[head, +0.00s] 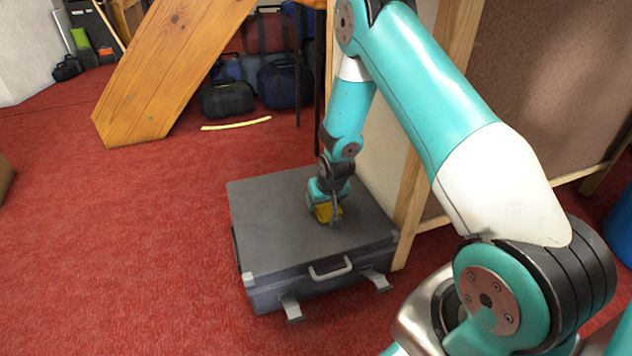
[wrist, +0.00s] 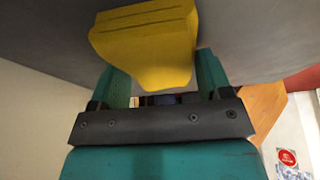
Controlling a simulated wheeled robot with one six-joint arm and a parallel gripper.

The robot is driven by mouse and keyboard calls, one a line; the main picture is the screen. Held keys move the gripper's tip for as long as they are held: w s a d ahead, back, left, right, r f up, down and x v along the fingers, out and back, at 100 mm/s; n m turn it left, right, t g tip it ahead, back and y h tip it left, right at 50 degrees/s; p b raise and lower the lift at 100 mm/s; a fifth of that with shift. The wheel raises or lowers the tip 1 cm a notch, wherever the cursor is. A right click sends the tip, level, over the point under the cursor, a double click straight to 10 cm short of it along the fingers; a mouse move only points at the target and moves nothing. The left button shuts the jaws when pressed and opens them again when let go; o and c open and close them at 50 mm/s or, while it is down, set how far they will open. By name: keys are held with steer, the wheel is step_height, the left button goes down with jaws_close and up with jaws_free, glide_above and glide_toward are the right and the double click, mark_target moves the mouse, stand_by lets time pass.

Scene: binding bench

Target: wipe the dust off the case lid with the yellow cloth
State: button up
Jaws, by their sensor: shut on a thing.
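The dark grey case (head: 275,216) stands on the red carpet with its lid closed and a handle on its front side. My gripper (head: 328,214) is over the right part of the lid, shut on the yellow cloth (head: 323,212). In the wrist view the cloth (wrist: 147,42) sits between the two fingers of my gripper (wrist: 155,85) and reaches past their tips to the grey lid surface (wrist: 255,35). It looks to be touching the lid, or very close to it. I cannot make out any dust on the visible lid.
A wooden-framed board (head: 408,190) stands close along the case's right side. A sloping wooden plank (head: 165,75) and several bags (head: 228,98) are behind. A pale yellow strip (head: 236,124) lies on the carpet. The carpet (head: 120,230) left of the case is clear.

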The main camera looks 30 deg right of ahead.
steer(key=shift+w+a, duration=0.15)
steer(key=shift+a, duration=0.65)
step_height(320, 180, up, 8)
steer(key=p, duration=0.7)
